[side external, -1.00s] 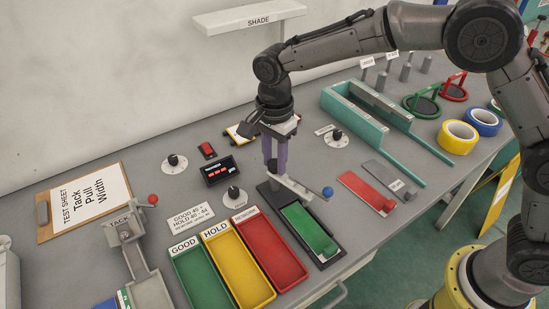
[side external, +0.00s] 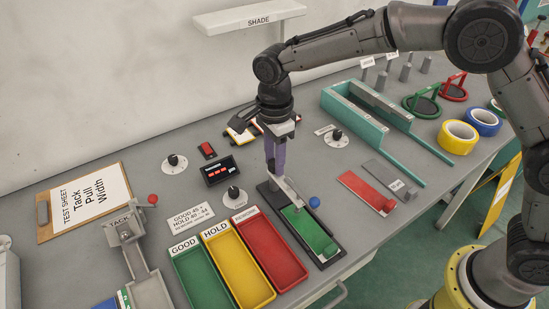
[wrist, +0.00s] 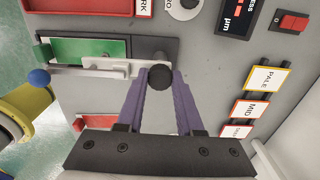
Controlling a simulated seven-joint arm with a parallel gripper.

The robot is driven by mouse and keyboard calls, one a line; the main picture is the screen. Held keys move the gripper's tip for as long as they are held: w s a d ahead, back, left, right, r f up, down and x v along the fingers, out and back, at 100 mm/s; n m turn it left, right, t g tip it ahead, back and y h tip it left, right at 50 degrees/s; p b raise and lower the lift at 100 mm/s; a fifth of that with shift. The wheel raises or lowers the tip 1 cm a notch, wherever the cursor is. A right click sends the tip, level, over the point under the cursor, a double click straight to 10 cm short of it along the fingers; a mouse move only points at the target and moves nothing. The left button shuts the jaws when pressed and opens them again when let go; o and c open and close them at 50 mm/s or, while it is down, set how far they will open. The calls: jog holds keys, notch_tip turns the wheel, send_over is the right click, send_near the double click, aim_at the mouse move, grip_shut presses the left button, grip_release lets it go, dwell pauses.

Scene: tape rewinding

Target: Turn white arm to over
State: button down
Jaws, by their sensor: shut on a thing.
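The white arm (side external: 289,190) is a pale bar with a blue ball (side external: 314,202) at its free end. It sits on a dark base (side external: 266,191) next to a green plate (side external: 318,235). In the wrist view the white arm (wrist: 95,69) runs along the edge of the green plate (wrist: 85,50), partly across it. My gripper (side external: 275,172) points down at the arm's pivot end. In the wrist view my gripper (wrist: 160,82) is shut on a round black knob (wrist: 160,77) there. The fingers partly hide the pivot.
Green, yellow and red (side external: 271,252) trays lie left of the base. A red plate (side external: 366,190) and a grey plate lie to the right. A round dial (side external: 234,195) and a black display (side external: 220,170) stand close behind. Teal rails (side external: 372,118) are at the back right.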

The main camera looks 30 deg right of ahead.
jog(key=c, duration=0.5)
grip_release()
jog(key=shift+c, duration=0.2)
jog(key=shift+r, duration=0.15)
notch_tip(320, 180, up, 14)
jog(key=shift+f, duration=0.2)
jog(key=shift+d, duration=0.1)
